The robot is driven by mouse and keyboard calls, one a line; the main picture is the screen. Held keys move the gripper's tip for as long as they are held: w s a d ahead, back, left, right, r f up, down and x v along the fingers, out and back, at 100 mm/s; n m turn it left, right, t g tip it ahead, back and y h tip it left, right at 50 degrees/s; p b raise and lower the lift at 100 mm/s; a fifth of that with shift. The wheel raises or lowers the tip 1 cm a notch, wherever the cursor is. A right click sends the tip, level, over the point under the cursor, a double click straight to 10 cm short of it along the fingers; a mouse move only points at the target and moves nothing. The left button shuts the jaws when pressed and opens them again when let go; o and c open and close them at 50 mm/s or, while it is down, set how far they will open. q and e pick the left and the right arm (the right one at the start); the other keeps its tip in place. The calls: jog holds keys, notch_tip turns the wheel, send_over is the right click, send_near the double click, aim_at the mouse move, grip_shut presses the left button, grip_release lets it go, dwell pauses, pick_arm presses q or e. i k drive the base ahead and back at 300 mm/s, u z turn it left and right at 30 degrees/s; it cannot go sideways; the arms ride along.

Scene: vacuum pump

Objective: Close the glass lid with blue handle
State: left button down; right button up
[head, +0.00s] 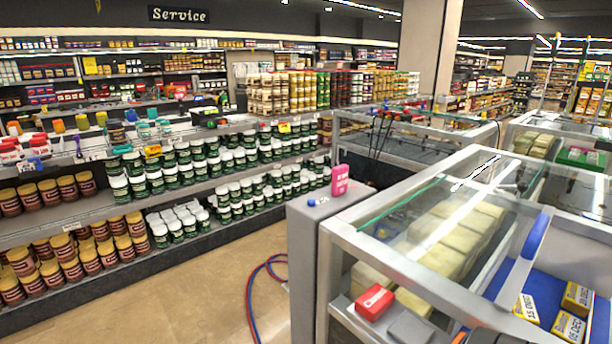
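The glass lid (455,215) lies over the left part of the grey-framed chest (335,250) at the right front. Pale yellowish blocks show through the glass. Right of the handle, a blue-lined section with yellow-and-white boxes (571,327) appears uncovered. No gripper fingers show in the head view. A dark shape at the bottom edge, near the chest's front, may be part of my arm, but I cannot tell.
A red box (374,302) sits at the chest's near left corner. A pink box (340,180) stands on its grey end. Another glass-topped chest (400,140) stands behind. Red and blue hoses (252,290) lie on the open floor at left, before the stocked shelves (120,215).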

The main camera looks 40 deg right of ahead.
aim_at(506, 300)
jog(key=i, duration=2.5)
jog(key=z, duration=4.3)
jog(key=i, duration=1)
jog(key=z, duration=0.05)
